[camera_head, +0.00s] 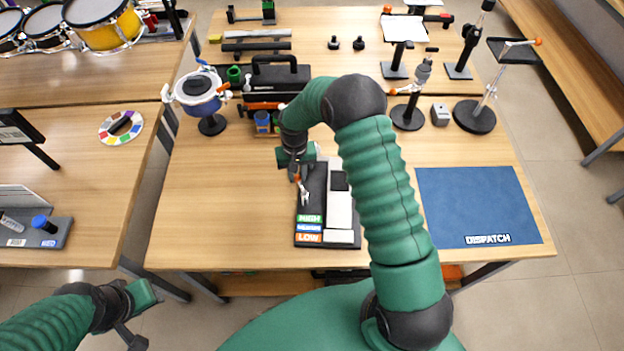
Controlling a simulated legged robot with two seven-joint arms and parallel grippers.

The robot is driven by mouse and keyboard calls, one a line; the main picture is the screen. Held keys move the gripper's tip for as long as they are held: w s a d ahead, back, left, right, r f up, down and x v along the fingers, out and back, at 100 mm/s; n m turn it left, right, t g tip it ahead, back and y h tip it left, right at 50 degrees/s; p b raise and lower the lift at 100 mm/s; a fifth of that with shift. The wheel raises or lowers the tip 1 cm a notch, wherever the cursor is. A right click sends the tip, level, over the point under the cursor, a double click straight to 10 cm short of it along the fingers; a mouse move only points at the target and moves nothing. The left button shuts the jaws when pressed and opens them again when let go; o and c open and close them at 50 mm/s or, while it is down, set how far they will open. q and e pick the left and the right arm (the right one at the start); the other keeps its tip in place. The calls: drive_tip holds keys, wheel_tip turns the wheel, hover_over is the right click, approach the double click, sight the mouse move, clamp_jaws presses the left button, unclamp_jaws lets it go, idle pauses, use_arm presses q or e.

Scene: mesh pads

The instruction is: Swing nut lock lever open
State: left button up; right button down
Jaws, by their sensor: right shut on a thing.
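A blue pot-like vessel (198,95) with orange-tipped side handles and a lid stands on a dark base at the table's back left. I cannot make out for certain which part is the nut lock lever. My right gripper (298,176) is over the middle of the table, apart from the vessel and to its right. It is shut on a small orange and silver piece (303,187), above the upper left of a dark board (314,179). My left gripper (134,325) is low at the left, off the table's front edge, and its jaw gap is unclear.
The board carries HIGH, MEDIUM and LOW labels. A black toolbox (275,78) stands behind my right gripper. Several stands are at the back right, and a blue DISPATCH mat (478,200) is at the right. The table's front left is clear.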

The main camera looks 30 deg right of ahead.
drive_tip(key=shift+a, duration=0.2)
drive_tip(key=shift+a, duration=1.1)
drive_tip(key=c, duration=1.3)
unclamp_jaws()
drive_tip(key=shift+a, duration=0.1)
drive_tip(key=shift+o, duration=0.9)
drive_tip(key=shift+a, duration=0.1)
